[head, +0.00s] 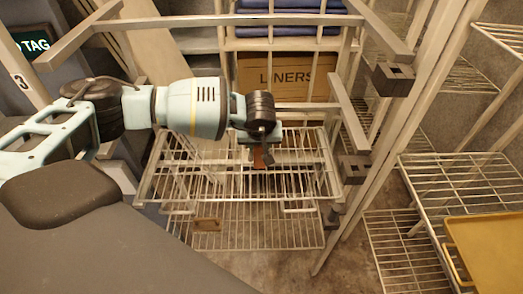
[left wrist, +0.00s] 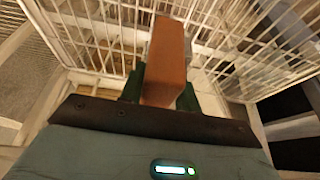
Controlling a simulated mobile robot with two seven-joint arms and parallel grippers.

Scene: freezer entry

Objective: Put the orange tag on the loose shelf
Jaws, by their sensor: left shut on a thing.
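My left gripper (head: 262,150) reaches in from the left and points down over a wire shelf. It is shut on the orange tag (head: 262,159), of which only a small part shows in the head view. In the left wrist view the tag (left wrist: 165,62) is an orange-brown block standing out between the two dark green fingers (left wrist: 160,95). An upper wire shelf (head: 165,182) lies under the gripper, and a lower wire shelf (head: 265,238) shows beneath it. I cannot tell which is the loose shelf. The tag seems above the upper wires; contact is unclear. My right gripper is out of view.
A cardboard box marked LINERS (head: 285,82) and folded blue cloths (head: 285,30) are behind. Upright posts (head: 395,130) stand to the right, with more wire shelves and a yellow tray (head: 490,250).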

